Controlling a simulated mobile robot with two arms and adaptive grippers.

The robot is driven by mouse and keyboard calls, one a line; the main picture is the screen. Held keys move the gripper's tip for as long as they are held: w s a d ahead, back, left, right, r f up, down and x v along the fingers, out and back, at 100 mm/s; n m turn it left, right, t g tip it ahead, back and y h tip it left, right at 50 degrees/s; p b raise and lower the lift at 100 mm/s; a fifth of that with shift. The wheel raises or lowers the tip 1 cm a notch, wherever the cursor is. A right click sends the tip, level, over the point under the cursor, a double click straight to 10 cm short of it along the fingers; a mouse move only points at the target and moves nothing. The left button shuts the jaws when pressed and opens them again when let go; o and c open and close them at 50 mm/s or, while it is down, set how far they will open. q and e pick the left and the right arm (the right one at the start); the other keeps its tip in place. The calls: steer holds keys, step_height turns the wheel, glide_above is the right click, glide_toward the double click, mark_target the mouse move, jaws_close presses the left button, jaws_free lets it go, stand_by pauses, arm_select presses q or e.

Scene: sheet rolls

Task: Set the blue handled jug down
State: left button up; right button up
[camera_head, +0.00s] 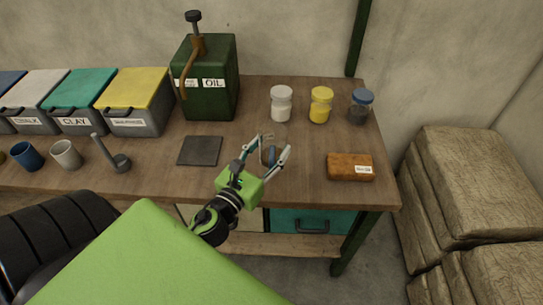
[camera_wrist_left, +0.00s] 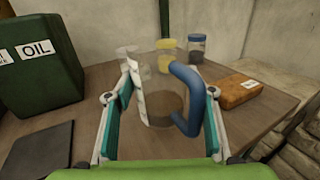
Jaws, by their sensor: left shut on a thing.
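The jug is clear, with a thick blue handle. In the left wrist view the jug (camera_wrist_left: 160,85) stands upright between the fingers, its handle (camera_wrist_left: 183,75) on the right side. My left gripper (camera_head: 274,147) is shut on the jug over the front part of the wooden table (camera_head: 300,185). I cannot tell whether the jug's base touches the table. My right gripper is not in view.
A dark square mat (camera_head: 200,151) lies left of the jug, a brown brick (camera_head: 343,167) right. White (camera_head: 281,105), yellow (camera_head: 320,106) and blue-lidded (camera_head: 360,107) jars stand behind. A green oil can (camera_head: 212,90) is back left. Bins and cups fill the far left.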

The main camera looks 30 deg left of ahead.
mark_target(269, 150)
arm_select(q)
steer(key=f, duration=0.1)
steer(key=w+a+f, duration=0.1)
steer(key=w+f, duration=0.1)
steer(key=shift+w+a+f+b, duration=0.15)
steer(key=shift+a+f+b, duration=0.15)
steer(key=shift+b, duration=0.1)
step_height(269, 150, down, 2)
steer(key=shift+w+a+f+b, duration=0.15)
steer(key=shift+f+b, duration=0.05)
steer(key=shift+b, duration=0.25)
steer(key=shift+f, duration=0.4)
steer(key=shift+f, duration=0.25)
steer(key=o, duration=1.3)
steer(key=shift+o, duration=0.2)
steer(key=shift+r, duration=0.1)
